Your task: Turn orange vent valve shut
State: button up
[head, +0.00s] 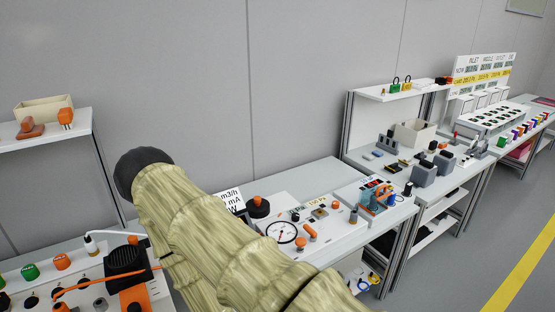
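Several orange parts show on and by the white gauge panel (340,235) on the middle bench. An orange handle (310,231) stands right of the round gauge (281,232), with a smaller orange part (300,242) just below it. An orange knob (258,200) tops a black part (259,210) behind the gauge. I cannot tell which of these is the vent valve, nor whether it is open or shut. My arm, in a pale wrinkled sleeve with a dark rounded end, crosses the centre and hides part of the bench. My gripper is not in view.
A left bench holds green and orange knobs (61,262) and a black box (126,259) with orange cable. A shelf (60,143) hangs above it. A blue-framed device (375,195) stands right of the panel. More crowded benches continue right. The floor (470,240) at right is clear.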

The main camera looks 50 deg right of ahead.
aim_at(313, 234)
jog(key=z, duration=0.15)
jog(key=k, duration=0.8)
jog(key=z, duration=0.6)
jog(key=i, duration=0.45)
